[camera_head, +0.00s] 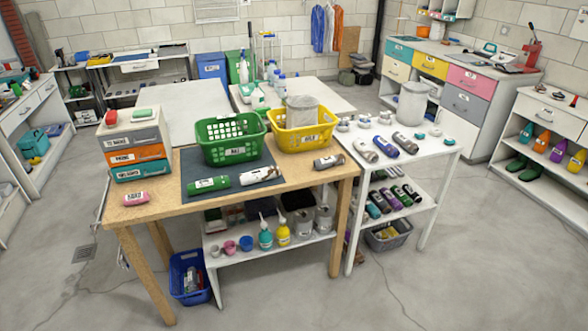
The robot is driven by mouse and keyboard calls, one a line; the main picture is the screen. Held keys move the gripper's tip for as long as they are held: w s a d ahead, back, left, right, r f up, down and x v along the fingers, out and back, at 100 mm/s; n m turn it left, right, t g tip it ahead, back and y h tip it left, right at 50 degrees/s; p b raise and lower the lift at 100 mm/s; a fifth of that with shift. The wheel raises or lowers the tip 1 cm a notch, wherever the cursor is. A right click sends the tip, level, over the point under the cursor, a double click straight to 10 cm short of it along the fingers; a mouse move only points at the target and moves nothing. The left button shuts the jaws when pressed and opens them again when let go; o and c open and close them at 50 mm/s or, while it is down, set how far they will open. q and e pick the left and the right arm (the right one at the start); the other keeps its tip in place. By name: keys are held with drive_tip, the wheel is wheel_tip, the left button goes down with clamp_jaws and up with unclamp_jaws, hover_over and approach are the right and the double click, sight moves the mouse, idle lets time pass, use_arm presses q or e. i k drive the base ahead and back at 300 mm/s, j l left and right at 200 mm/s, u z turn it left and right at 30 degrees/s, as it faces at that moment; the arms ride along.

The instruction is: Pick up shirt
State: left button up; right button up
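Several garments hang on the back wall near the top middle of the head view. I see no other clothing that is clearly a shirt. Neither of my grippers is in view.
A wooden table (285,190) with a green basket (234,150) and a yellow basket (300,137) stands in front. A white table (425,150) adjoins its right. Drawer cabinets (470,77) stand back right. Grey floor (480,250) is clear at front right.

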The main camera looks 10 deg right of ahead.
sight(271, 172)
drive_tip(key=i+l+u, duration=0.1)
drive_tip(key=i+l, duration=0.4)
drive_tip(key=l, duration=0.25)
drive_tip(key=i+l+u, duration=0.15)
drive_tip(key=i+l, duration=0.1)
drive_tip(key=l, duration=0.1)
